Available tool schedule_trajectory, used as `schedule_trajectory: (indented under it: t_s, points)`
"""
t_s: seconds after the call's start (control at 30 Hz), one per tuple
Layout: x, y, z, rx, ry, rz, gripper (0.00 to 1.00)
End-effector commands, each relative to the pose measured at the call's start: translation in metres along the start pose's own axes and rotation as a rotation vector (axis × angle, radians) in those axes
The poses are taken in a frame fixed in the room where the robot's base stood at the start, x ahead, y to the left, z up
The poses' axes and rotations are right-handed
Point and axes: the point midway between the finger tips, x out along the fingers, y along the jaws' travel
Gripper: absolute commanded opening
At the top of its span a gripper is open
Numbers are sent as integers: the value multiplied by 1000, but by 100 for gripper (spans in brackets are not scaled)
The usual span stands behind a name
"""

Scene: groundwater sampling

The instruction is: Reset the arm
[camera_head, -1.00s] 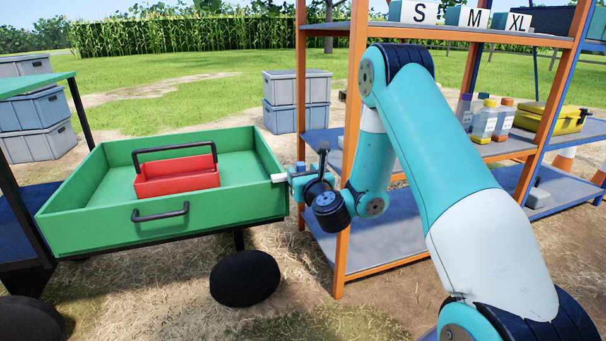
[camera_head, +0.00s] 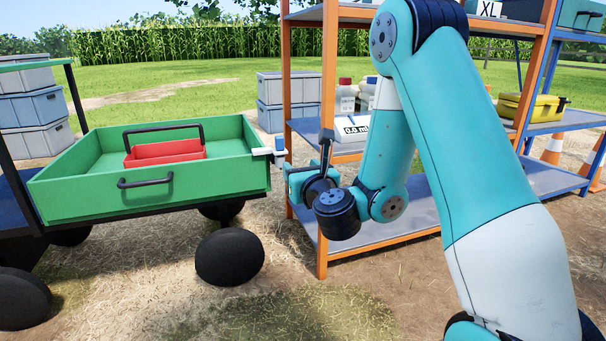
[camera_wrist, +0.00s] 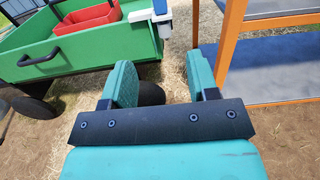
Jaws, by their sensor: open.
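My gripper (camera_wrist: 167,85) is open and empty in the wrist view, its two teal fingers apart with straw-covered ground between them. In the head view my gripper (camera_head: 292,180) is at the end of the folded arm, just right of the green cart tray (camera_head: 150,200) and in front of the orange shelf rack's left post. A red caddy (camera_head: 165,152) with a black handle sits in the green tray. A small white fitting is on the tray's right corner, close to the gripper.
The orange-framed rack (camera_head: 325,235) with blue shelves stands right behind the gripper. A white device reading 0.0 ml (camera_head: 352,131) is on its middle shelf. A yellow case (camera_head: 520,108) lies farther right. Stacked grey bins (camera_head: 290,88) stand behind. Open ground lies in front.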

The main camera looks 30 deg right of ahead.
Motion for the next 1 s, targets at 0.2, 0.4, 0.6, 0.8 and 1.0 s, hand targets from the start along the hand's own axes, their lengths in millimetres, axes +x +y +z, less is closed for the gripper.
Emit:
schedule_trajectory:
  t_s: [0.2, 0.4, 0.6, 0.8, 1.0]
  points:
    - [-3, 2, 0, 0, 1, 1, 54]
    - [-3, 2, 0, 0, 1, 1, 54]
    - [-3, 1, 0, 0, 1, 0, 54]
    - [-8, 32, 26, -134, -17, 134, 54]
    - [-58, 138, 92, -711, -161, 631, 54]
